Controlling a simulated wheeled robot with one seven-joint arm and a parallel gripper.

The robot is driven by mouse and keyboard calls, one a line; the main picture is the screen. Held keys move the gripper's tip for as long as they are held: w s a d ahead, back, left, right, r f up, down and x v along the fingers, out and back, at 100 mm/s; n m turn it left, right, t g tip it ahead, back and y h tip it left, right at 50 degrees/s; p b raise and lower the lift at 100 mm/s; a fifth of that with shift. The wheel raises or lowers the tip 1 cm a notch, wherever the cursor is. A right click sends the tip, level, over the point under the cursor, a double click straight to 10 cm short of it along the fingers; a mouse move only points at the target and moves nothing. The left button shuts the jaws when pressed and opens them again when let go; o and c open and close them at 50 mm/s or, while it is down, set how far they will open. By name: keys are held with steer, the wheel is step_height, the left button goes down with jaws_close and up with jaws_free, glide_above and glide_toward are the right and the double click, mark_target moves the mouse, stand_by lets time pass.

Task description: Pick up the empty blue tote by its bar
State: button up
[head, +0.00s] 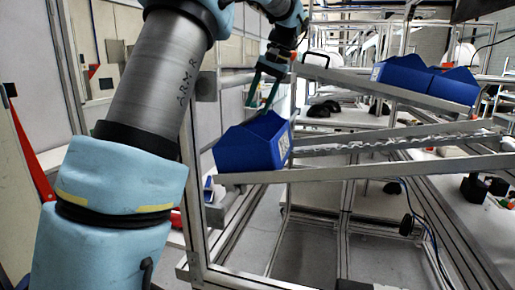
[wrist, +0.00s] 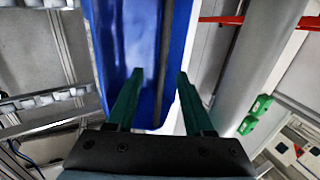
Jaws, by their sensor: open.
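A blue tote (head: 250,146) sits at the lower left end of a sloped rack lane in the head view, with a pale label on its right side. My gripper (head: 262,104) is just above it, pointing down at its upper edge. In the wrist view the blue tote (wrist: 125,45) lies beyond and between the two green fingers (wrist: 158,80), which are spread apart. The tote's inside is mostly hidden in the head view.
More blue totes (head: 412,76) sit on the upper sloped lane at the right. Metal rails (head: 400,165) and posts of the rack surround the tote. A red piece (head: 32,150) stands at the far left. Dark objects (head: 480,185) lie on a bench at the right.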

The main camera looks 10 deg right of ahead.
mark_target(251, 118)
steer(key=shift+a+p+x, duration=0.25)
steer(key=shift+p+x, duration=0.4)
steer(key=shift+x, duration=1.2)
steer(key=shift+c, duration=0.4)
jaws_close()
steer(key=shift+r, duration=0.1)
